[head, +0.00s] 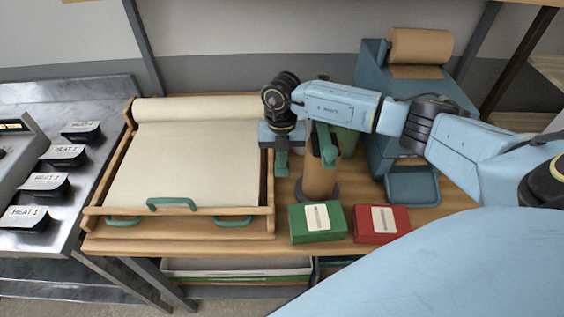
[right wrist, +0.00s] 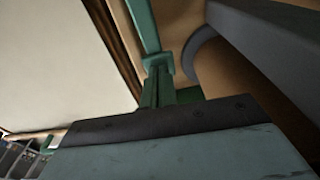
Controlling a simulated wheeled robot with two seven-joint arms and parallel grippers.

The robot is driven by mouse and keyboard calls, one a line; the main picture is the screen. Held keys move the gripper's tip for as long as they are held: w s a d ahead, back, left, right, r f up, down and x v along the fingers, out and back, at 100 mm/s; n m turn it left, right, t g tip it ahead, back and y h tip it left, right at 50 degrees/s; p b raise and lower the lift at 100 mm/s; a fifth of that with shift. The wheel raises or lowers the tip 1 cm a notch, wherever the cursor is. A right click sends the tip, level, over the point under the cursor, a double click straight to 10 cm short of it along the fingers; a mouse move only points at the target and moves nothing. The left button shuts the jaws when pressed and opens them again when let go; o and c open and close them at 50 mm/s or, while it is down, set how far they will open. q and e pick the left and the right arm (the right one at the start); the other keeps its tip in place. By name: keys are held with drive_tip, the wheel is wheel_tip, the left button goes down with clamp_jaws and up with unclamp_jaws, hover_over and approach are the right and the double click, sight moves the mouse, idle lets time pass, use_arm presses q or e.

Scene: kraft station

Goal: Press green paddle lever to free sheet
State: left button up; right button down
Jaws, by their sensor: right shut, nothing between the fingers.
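A green paddle-shaped lever (head: 327,146) stands at the upper part of an upright brown cylinder (head: 318,182) to the right of the tray. My right gripper (head: 282,170) points down just left of that cylinder, beside the tray's right edge, with a visible gap to the lever. Its green fingers are shut and empty; they also show in the right wrist view (right wrist: 158,68). A green strip extends past them there, and I cannot tell what it belongs to. A cream sheet (head: 190,160) lies in the wooden tray (head: 178,212). My left gripper is not in view.
A green box (head: 317,236) and a red box (head: 381,238) stand at the table's front edge. A blue stand with a brown paper roll (head: 420,46) is behind, with a blue bin (head: 413,203) before it. Black heat-labelled blocks (head: 41,184) lie left.

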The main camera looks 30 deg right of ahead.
idle(0.3)
drive_tip(key=shift+w+d+r+b, duration=0.15)
drive_tip(key=shift+w+d+b, duration=0.15)
drive_tip(key=shift+w, duration=0.2)
drive_tip(key=shift+w+d+r+b, duration=0.2)
drive_tip(key=shift+w+b, duration=0.1)
drive_tip(key=shift+w, duration=0.15)
drive_tip(key=shift+w+d+r, duration=0.15)
drive_tip(key=shift+w+d, duration=0.1)
drive_tip(key=shift+w, duration=0.15)
wheel_tip(320, 180, up, 14)
drive_tip(key=w+b, duration=0.1)
drive_tip(key=shift+d+f, duration=0.25)
drive_tip(key=shift+d, duration=0.05)
